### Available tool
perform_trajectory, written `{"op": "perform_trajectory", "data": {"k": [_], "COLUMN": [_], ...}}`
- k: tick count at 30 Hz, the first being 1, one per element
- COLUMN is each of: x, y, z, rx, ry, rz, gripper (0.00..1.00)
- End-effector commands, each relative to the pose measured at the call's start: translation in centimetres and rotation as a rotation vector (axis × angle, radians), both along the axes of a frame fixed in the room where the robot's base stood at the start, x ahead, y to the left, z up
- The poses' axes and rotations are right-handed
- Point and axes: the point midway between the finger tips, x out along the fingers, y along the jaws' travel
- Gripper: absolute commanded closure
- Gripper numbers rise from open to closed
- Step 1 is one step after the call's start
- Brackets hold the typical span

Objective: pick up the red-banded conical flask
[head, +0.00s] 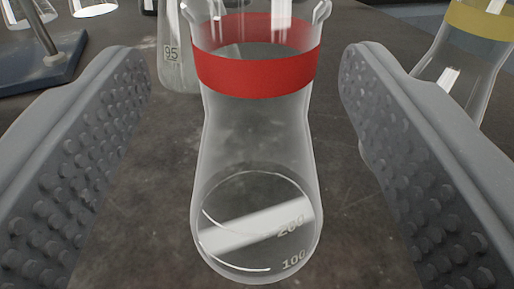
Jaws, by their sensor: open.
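The red-banded conical flask (256,150) is clear glass and stands upright on the dark surface in the middle of the view. Its red band (257,66) circles the upper part, and the markings 200 and 100 show low on its right side. My gripper (248,75) is open, with one grey studded finger on each side of the flask. There is a visible gap between each finger and the glass.
A clear glass vessel marked 95 (178,60) stands close behind the flask, to the left. A yellow-banded flask (470,60) is at the upper right, beyond the right finger. A blue stand base (45,70) with glassware is at the upper left.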

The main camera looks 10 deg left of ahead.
Motion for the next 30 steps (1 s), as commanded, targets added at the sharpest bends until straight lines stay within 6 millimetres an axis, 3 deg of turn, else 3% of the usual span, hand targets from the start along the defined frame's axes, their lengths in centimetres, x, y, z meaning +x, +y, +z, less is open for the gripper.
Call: {"op": "perform_trajectory", "data": {"k": [12,22,23,28,29,30], "x": [4.4,4.9,4.9,4.9,4.9,4.9], "y": [0.5,0.7,0.7,0.7,0.7,0.7], "z": [0.1,0.3,0.3,0.3,0.3,0.3], "rx": [0.002,0.002,0.002,0.002,0.002,0.002], "ry": [0.000,0.000,0.000,0.000,0.000,0.000], "rz": [0.000,0.001,0.001,0.001,0.001,0.002], "gripper": [0.40,0.40,0.46,0.93,1.00,1.00]}}
